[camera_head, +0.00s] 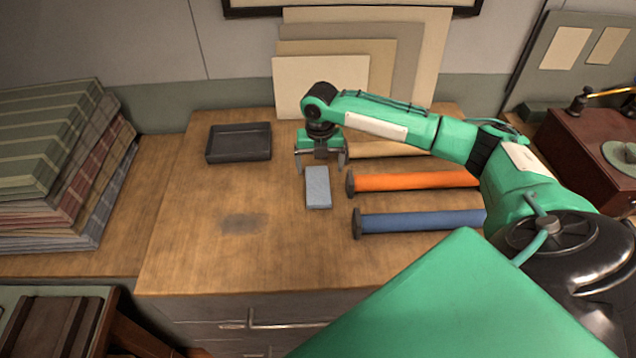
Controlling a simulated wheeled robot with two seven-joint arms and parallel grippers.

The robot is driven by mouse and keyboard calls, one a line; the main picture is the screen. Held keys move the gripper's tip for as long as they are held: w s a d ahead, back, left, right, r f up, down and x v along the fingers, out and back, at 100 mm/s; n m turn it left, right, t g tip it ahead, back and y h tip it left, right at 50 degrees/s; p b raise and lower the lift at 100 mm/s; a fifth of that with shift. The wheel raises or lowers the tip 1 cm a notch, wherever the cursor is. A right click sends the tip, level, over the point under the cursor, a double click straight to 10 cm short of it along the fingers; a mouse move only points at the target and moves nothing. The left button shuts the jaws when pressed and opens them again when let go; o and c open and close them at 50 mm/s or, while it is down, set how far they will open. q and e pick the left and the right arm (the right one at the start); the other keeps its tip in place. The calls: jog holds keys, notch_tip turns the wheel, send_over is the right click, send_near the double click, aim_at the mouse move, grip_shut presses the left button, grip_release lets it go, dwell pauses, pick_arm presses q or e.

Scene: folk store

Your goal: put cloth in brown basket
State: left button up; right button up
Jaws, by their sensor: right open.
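A small folded blue-grey cloth (318,189) lies on the wooden counter near its middle. My right gripper (321,165) points down at the far end of the cloth, its two fingers apart, one to each side. Nothing shows between the fingers, and I cannot tell whether they touch the cloth or are above it. An empty, shallow dark tray (238,155) sits to the left of the gripper; it looks dark grey, and I see no clearly brown basket. My left gripper is not in view.
Orange (415,181) and blue (420,221) rolls lie right of the cloth, with a tan roll (385,149) partly behind my arm. Pale boards (320,85) lean at the back. Folded plaid fabrics (60,170) are stacked at the left. The counter's front left is clear.

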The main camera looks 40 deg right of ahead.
aim_at(318, 184)
jog(key=shift+f, duration=0.75)
jog(key=f+p, duration=0.1)
jog(key=f, duration=0.2)
jog(key=f+p, duration=0.1)
jog(key=shift+a+f+p, duration=0.3)
jog(key=shift+f, duration=0.35)
jog(key=c, duration=1.2)
jog(key=shift+r, duration=0.1)
notch_tip(318, 184, up, 20)
jog(key=b, duration=0.4)
jog(key=shift+b, duration=0.35)
